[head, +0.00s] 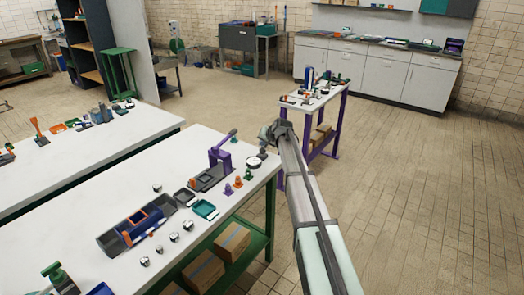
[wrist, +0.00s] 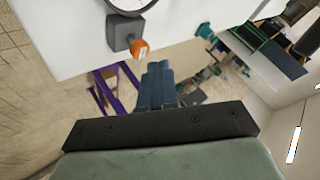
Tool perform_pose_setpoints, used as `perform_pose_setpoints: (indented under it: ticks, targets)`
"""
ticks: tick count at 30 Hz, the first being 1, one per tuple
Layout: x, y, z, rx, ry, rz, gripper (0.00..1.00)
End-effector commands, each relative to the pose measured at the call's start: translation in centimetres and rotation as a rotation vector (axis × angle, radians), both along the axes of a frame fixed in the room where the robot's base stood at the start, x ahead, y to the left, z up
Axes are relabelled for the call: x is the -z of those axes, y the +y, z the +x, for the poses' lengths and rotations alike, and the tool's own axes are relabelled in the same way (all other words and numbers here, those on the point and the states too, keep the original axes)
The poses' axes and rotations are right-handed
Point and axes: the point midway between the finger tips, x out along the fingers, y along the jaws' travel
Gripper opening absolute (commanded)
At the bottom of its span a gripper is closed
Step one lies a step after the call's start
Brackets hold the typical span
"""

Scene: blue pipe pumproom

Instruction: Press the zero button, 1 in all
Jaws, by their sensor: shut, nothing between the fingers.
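In the wrist view, an orange round cap (wrist: 140,48) sits on a dark grey block (wrist: 122,33) beside a round white dial (wrist: 128,4), cut off by the top edge. The cap looks like a button, but no zero marking is legible. My gripper (wrist: 157,70) is shut and empty, its blue-grey fingertips just below the cap in the picture and apart from it. In the head view, a round white dial (head: 254,162) lies near the right end of the white table. My gripper (head: 268,132) is close above and right of it, hiding some of that area.
The white table (head: 105,212) also bears a purple lever press (head: 221,150), purple and orange small pieces, trays and several metal pieces. A smaller purple-legged table (head: 318,97) with items stands behind my arm. The tiled floor at right is clear.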

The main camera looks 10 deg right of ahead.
Motion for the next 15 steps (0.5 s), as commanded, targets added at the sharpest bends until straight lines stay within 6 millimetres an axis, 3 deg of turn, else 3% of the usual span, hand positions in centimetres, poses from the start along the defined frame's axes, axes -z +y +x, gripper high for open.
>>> perform_pose_setpoints:
  ticks: [15]
  targets:
    - [0.86, -0.04, -0.01, 0.0, 0.0, 0.0, 0.0]
